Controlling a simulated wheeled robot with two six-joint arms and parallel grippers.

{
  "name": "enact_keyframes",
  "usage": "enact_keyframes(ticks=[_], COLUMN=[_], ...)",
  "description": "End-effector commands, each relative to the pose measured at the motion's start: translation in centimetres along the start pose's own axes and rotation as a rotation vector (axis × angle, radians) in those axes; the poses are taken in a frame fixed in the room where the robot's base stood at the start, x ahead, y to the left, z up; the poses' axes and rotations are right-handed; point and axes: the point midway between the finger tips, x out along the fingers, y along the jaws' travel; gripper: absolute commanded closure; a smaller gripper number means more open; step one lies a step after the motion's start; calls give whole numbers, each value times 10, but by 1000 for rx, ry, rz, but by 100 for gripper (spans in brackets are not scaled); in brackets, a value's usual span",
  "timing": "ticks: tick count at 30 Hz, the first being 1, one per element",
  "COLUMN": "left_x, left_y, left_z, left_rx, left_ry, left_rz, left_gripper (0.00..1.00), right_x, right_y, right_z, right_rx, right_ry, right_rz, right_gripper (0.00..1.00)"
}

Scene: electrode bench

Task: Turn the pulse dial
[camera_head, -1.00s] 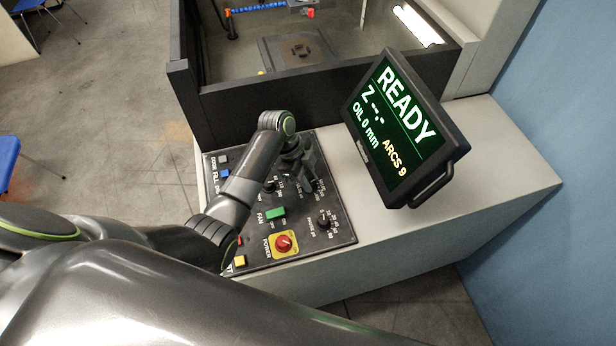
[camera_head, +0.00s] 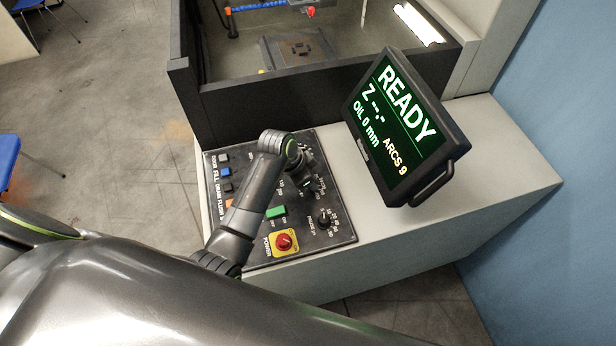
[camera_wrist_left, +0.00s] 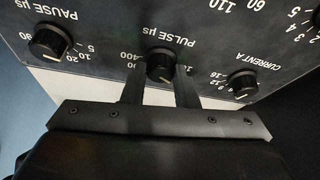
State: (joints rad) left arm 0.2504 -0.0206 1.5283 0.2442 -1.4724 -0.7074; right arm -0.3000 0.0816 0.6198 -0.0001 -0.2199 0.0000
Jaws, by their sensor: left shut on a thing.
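The pulse dial (camera_wrist_left: 160,65) is a round black knob with a white mark, under the label PULSE µs on the dark control panel (camera_head: 262,250). In the left wrist view, the two fingers of my left gripper (camera_wrist_left: 160,80) are on either side of this dial and shut on it. In the head view, my left gripper (camera_head: 309,178) is down at the panel's right part, where the wrist hides much of the dial. My right gripper is not in view.
The pause dial (camera_wrist_left: 49,41) and the current dial (camera_wrist_left: 241,83) flank the pulse dial closely. A red power knob (camera_head: 284,241) and a green switch (camera_head: 276,211) are nearby. A monitor (camera_head: 405,125) reading READY stands to the right, and a dark tank wall (camera_head: 270,108) behind.

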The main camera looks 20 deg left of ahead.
Motion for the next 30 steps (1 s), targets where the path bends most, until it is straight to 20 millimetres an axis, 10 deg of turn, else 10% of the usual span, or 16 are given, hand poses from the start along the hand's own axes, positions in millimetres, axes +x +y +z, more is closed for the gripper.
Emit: enact_keyframes(ticks=[29, 30], left_x=[0, 0], left_y=[1, 1], left_z=[-1, -1], left_rx=[-199, -199], left_ry=[3, 3], left_rz=[-84, -84], left_gripper=[96, 70], right_x=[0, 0], right_y=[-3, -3], right_z=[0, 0], right_rx=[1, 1], right_ry=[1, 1], right_rz=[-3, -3], right_gripper=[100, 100])
